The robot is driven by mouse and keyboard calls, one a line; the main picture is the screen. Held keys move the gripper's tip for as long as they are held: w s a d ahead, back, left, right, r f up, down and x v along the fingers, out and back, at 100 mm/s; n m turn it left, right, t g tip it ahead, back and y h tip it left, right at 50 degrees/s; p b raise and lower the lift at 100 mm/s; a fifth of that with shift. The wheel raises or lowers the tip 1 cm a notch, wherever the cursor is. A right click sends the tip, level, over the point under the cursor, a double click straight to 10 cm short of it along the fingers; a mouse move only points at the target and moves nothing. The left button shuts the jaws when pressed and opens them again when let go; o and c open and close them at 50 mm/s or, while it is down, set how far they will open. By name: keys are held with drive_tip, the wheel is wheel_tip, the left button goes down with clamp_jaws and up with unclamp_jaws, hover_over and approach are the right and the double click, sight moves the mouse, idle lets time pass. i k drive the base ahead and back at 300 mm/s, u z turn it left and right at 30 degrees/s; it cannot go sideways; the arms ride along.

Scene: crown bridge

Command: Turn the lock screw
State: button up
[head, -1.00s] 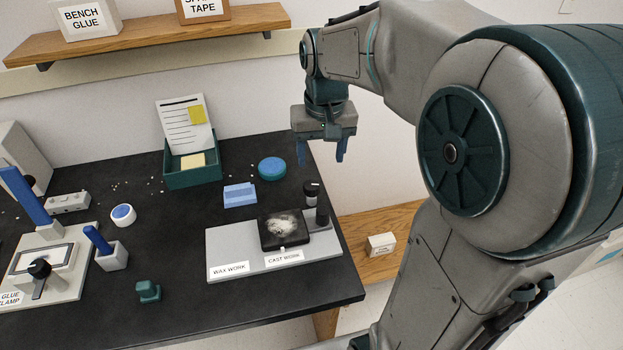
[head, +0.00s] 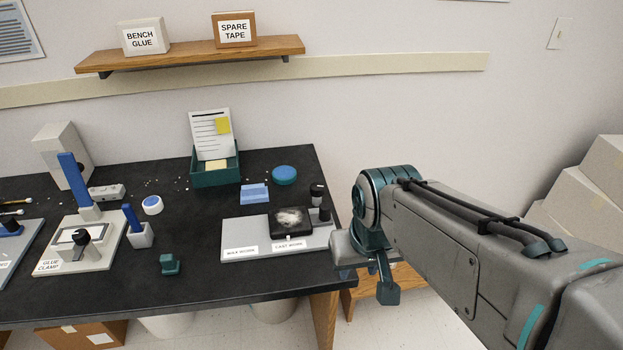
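The glue clamp (head: 104,256) is a pale plate on the left of the bench, with a tall blue handle (head: 75,182) and a black knob (head: 81,237) at its front. No part is labelled as the lock screw, so I cannot tell for certain which one it is. Another fixture (head: 255,230) carries the labels WAX WORK and CAST WORK, a dark square block and black posts at its right end. My gripper (head: 386,290) is off the bench's right edge, far from the clamp. It is partly hidden by its own arm, and its opening does not show.
A small blue-handled holder (head: 142,237), a green block (head: 169,264) and a round white-and-blue pot (head: 152,205) stand near the clamp. A green paper box (head: 215,176) is at the back. A wall shelf (head: 190,54) hangs above.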

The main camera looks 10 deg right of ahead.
sight(317, 189)
drive_tip(key=k, duration=0.75)
drive_tip(key=z, duration=0.7)
drive_tip(key=i, duration=1.45)
drive_tip(key=u, duration=0.75)
